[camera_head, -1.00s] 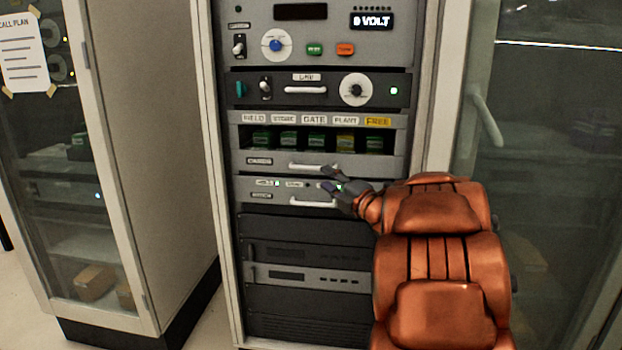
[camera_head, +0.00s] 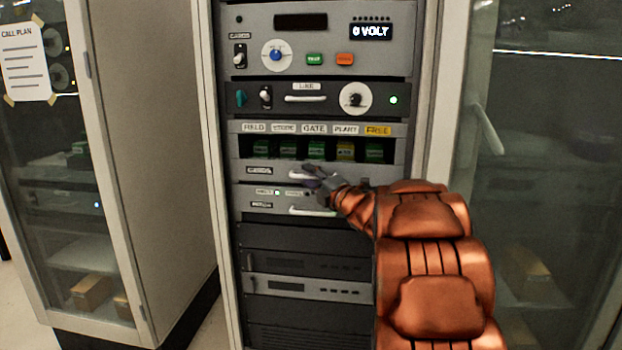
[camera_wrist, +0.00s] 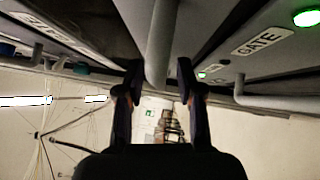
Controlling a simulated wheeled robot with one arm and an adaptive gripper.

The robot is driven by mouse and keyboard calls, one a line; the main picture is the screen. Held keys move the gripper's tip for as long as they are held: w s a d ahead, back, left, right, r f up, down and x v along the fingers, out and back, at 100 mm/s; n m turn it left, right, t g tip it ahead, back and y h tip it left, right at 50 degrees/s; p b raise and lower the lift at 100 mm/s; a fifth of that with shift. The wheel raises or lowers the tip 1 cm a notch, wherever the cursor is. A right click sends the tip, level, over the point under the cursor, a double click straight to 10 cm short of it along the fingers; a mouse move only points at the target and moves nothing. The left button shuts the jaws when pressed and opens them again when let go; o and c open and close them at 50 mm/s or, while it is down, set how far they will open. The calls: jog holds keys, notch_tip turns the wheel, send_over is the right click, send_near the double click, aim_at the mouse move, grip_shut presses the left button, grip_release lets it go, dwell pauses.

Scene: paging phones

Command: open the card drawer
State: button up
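In the wrist view, a grey handle bar (camera_wrist: 161,45) runs between the two dark fingers of my gripper (camera_wrist: 159,78). The fingers are apart, one on each side of the bar, with visible gaps. I cannot tell how deep the bar sits between them.
Just below is another panel (camera_head: 245,204) with small lights and its own white handle (camera_head: 312,211). Above are green and yellow cards (camera_head: 316,149) in labelled slots. Glass-door cabinets flank the rack. A pale handle (camera_head: 487,127) sticks out from the right door.

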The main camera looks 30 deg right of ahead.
jog(key=shift+c, duration=0.2)
grip_shut()
dwell(0.4)
